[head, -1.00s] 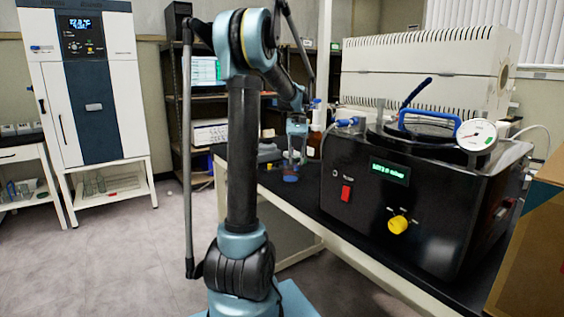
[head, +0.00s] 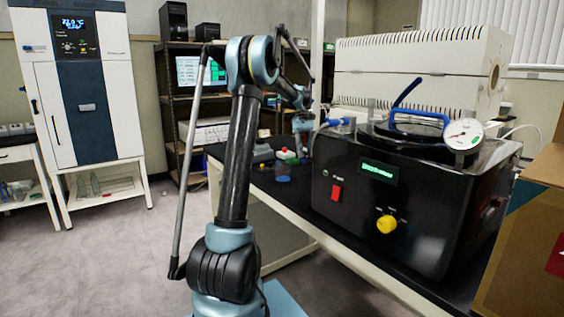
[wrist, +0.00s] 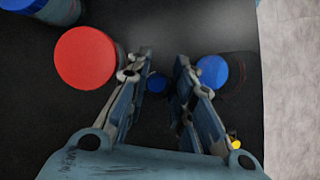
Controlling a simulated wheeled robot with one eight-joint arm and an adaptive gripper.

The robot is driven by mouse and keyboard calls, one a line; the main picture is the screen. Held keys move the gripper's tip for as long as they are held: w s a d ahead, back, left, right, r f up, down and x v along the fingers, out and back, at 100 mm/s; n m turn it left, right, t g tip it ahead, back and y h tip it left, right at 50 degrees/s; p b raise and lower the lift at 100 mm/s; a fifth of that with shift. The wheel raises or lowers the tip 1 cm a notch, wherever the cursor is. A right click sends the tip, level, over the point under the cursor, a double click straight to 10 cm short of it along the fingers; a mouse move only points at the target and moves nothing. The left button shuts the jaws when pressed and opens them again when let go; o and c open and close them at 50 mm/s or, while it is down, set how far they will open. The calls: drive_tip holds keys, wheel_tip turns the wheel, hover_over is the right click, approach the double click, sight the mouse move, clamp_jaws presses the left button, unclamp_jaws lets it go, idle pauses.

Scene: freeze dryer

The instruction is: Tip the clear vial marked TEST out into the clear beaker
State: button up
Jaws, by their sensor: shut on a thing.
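My gripper (wrist: 166,60) is over the black bench top in the wrist view. Its fingers stand a little apart, shut on a see-through thing that barely shows and that I take for the clear vial; no TEST mark can be read. A small dark blue round spot shows between the fingers, and I cannot tell whether it is held or below. In the head view my gripper (head: 302,124) is small, above the bench left of the black machine. I cannot make out the clear beaker in either view.
A large red cap (wrist: 85,57) is left of the fingers, a blue cap (wrist: 213,70) right, and a blue lid (wrist: 45,8) at upper left. A small yellow thing (wrist: 235,143) is at lower right. The black machine (head: 385,190) fills the near bench; a cardboard box (head: 520,240) stands right.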

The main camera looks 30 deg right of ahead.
idle(0.4)
drive_tip(key=a+r+h, duration=0.1)
drive_tip(key=a+h, duration=0.1)
drive_tip(key=h, duration=0.1)
drive_tip(key=a+r+m+h, duration=0.1)
drive_tip(key=a+h, duration=0.1)
drive_tip(key=h, duration=0.1)
drive_tip(key=a+r+m+g+h+p, duration=0.1)
drive_tip(key=a+r+h, duration=0.1)
drive_tip(key=a, duration=0.1)
drive_tip(key=shift+w+h, duration=0.3)
drive_tip(key=shift+h, duration=0.1)
drive_tip(key=shift+f+h, duration=0.3)
idle(0.3)
drive_tip(key=shift+f+h, duration=0.4)
drive_tip(key=shift+h, duration=0.1)
drive_tip(key=shift+a+r+m+g+h+p, duration=0.15)
drive_tip(key=shift+m+g+h+p, duration=0.4)
drive_tip(key=shift+h+p, duration=0.75)
idle(1.1)
drive_tip(key=shift+w+a+m+g+h, duration=0.1)
drive_tip(key=shift+a+m+g+h, duration=0.15)
drive_tip(key=shift+a+h, duration=0.55)
idle(0.3)
drive_tip(key=shift+d+r+m+g+h+p, duration=0.15)
drive_tip(key=shift+m+g+h+p, duration=0.2)
drive_tip(key=shift+h+p, duration=0.55)
idle(0.8)
